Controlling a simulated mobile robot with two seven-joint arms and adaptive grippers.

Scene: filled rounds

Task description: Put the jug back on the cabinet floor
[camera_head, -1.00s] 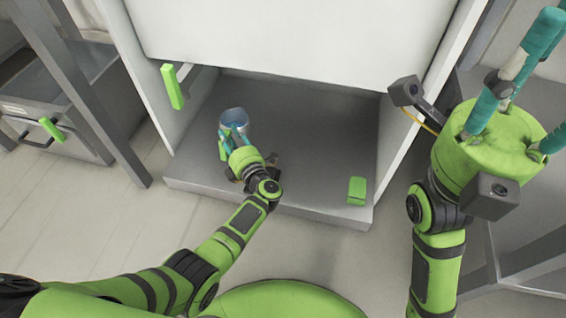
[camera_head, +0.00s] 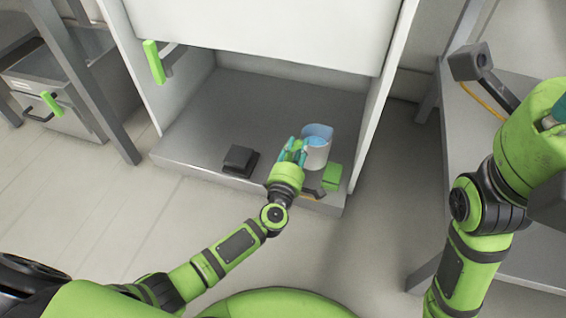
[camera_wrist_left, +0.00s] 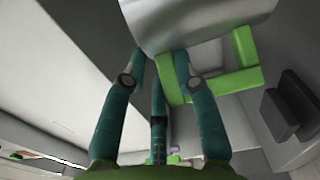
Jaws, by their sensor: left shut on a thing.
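The jug (camera_head: 317,153) is a grey cylinder with blue contents, near the right front of the grey cabinet floor (camera_head: 240,105). It looks roughly upright; I cannot tell whether its base touches the floor. My left gripper (camera_head: 293,152) is at its left front side. In the left wrist view the teal fingers (camera_wrist_left: 160,75) are shut on the jug's green handle (camera_wrist_left: 213,86), beside the grey jug body (camera_wrist_left: 185,20). My right gripper (camera_head: 555,115) is cut off at the right edge, with its fingertips hidden.
A white panel (camera_head: 260,30) hangs above the opening, with side walls left and right. A green handle (camera_head: 154,62) juts out at left.

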